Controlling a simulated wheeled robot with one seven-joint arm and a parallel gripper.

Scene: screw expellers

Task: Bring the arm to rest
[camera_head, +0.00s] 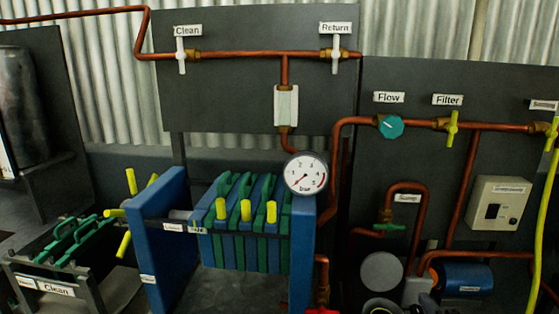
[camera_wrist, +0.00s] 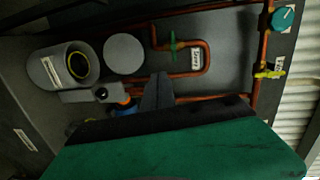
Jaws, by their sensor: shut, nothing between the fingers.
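My gripper (camera_wrist: 157,88) shows in the wrist view as a dark, narrow pair of fingers, shut and empty. A large green surface with a black edge (camera_wrist: 190,150) fills the bottom of that view, close to the camera; I cannot tell what it belongs to. Beyond the fingers are copper pipes and a grey panel. In the head view I cannot make out my gripper clearly.
A blue press frame (camera_head: 165,235) holds green and blue plates, with a gauge (camera_head: 306,174) above its right end. A rack (camera_head: 60,270) labelled Clean stands left. A grey cylinder (camera_wrist: 48,73) stands near a green-handled valve (camera_wrist: 173,46). A yellow hose (camera_head: 543,220) hangs right.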

